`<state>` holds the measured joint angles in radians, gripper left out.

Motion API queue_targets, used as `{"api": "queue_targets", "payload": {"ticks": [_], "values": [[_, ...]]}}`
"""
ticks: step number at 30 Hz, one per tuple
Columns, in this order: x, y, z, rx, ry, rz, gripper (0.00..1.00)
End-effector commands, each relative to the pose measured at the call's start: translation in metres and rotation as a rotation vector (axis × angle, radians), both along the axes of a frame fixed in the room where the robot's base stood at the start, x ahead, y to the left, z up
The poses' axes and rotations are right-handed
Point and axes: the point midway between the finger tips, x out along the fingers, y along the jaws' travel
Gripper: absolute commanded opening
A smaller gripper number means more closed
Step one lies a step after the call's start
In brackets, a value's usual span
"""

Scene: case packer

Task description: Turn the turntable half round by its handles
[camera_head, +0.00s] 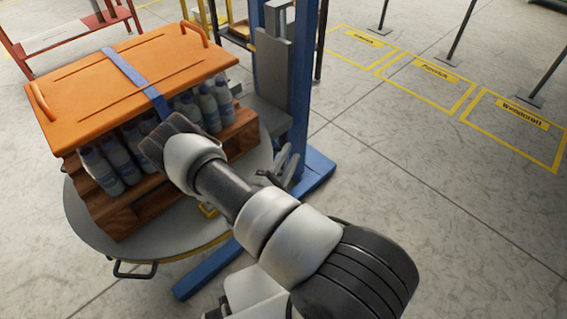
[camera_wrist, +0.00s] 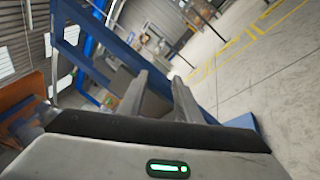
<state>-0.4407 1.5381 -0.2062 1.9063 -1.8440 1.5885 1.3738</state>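The grey round turntable (camera_head: 185,246) is at the left in the head view. It bears a wooden pallet (camera_head: 125,212) with several bottles (camera_head: 110,165) under an orange cover (camera_head: 125,85). A black loop handle (camera_head: 133,269) sticks out of its near rim. A small grey, partly hidden part (camera_head: 287,166) shows at the right rim; I cannot tell whether it is a handle or my finger. In the wrist view my gripper (camera_wrist: 158,82) has its two fingers apart with nothing between them. My arm crosses the turntable's right part and hides some of it. Any far handle is hidden.
A blue mast (camera_head: 296,80) with blue floor legs (camera_head: 318,176) stands beside the turntable; it also shows ahead in the wrist view (camera_wrist: 85,45). A red rack (camera_head: 62,35) is behind. Floor with yellow-marked bays (camera_head: 428,80) is open to the right.

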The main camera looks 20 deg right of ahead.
Motion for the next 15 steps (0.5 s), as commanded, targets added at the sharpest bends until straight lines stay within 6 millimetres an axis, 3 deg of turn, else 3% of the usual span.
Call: {"api": "queue_targets", "payload": {"ticks": [1, 3, 6, 10, 15], "values": [[-0.005, 0.006, -0.042, -0.012, 0.034, 0.092, 0.31], [-0.012, 0.015, -0.08, -0.005, 0.064, 0.202, 0.31], [-0.023, 0.025, -0.121, 0.014, 0.1, 0.322, 0.31], [-0.033, 0.031, -0.149, 0.038, 0.128, 0.407, 0.31], [-0.026, 0.029, -0.157, 0.048, 0.134, 0.43, 0.31]]}}
